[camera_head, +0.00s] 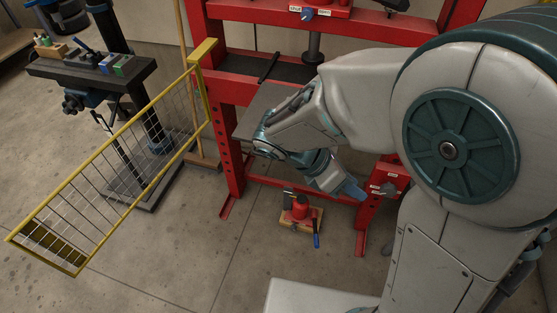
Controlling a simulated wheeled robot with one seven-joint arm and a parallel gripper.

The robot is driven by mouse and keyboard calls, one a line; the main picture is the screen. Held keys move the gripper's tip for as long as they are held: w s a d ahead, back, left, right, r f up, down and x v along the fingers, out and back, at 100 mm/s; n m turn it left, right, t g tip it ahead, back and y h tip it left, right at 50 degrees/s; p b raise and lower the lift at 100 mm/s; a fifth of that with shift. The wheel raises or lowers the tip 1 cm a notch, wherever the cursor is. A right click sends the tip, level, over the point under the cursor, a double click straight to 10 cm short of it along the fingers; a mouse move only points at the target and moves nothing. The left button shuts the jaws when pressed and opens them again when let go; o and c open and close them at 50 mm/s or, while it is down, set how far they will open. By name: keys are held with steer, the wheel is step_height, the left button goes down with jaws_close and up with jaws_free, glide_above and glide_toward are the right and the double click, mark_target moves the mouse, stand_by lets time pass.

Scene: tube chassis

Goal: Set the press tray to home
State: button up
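The press is a red steel frame (230,150) in the upper middle of the head view. A flat grey plate, which looks like the press tray (258,108), juts out from it at mid height. My arm hides the plate's right part. My gripper (352,190) is below and to the right of the plate, in front of the press's lower opening. Its teal end points down and right. I cannot tell whether its fingers are open or shut, and I see nothing held. A dark press ram (313,45) hangs above the bed.
A yellow mesh guard (130,150) swings out from the press's left post. A dark tool stand (95,70) is at left, and a wooden pole (190,100) is behind the guard. The foreground floor is clear.

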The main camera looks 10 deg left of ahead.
steer(key=s+a+f+n+t+b, duration=0.2)
steer(key=a+f+n+t+b, duration=0.15)
steer(key=a+n+t, duration=0.65)
steer(key=s+a+f+n+t+b, duration=0.15)
steer(key=a+f+n+t, duration=0.4)
steer(key=a+n, duration=0.8)
steer(key=shift+t+y, duration=0.3)
steer(key=shift+t, duration=0.15)
steer(key=x, duration=0.7)
steer(key=b+x, duration=0.1)
steer(key=x, duration=0.6)
steer(key=shift+a+r, duration=0.1)
steer(key=shift+r, duration=0.1)
steer(key=shift+w+r, duration=0.1)
steer(key=shift+w, duration=0.05)
jaws_close()
